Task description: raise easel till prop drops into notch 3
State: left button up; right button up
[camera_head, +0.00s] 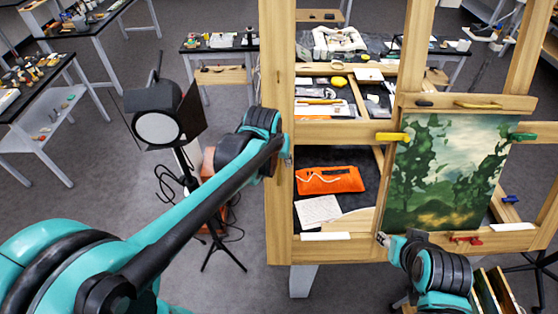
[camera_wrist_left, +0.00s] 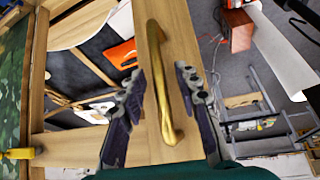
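The wooden easel (camera_head: 277,60) stands in front of me with a green landscape painting (camera_head: 447,170) clamped on it. My left gripper (camera_head: 285,150) is at the easel's left post. In the left wrist view a brass bar handle (camera_wrist_left: 158,75) is fixed to a wooden post (camera_wrist_left: 184,35). The open fingers of my left gripper (camera_wrist_left: 160,90) lie on either side of the handle, with gaps visible. My right gripper (camera_head: 384,240) is by the easel's lower rail, below the painting; its fingers are too small to read. I cannot make out the prop or the notches.
A studio lamp (camera_head: 158,128) on a stand with loose cables is left of the easel. An orange pouch (camera_head: 330,180) and papers lie behind the easel's frame. Worktables with tools (camera_head: 95,22) stand farther back.

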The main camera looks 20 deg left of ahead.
pick_arm(q)
grip_shut()
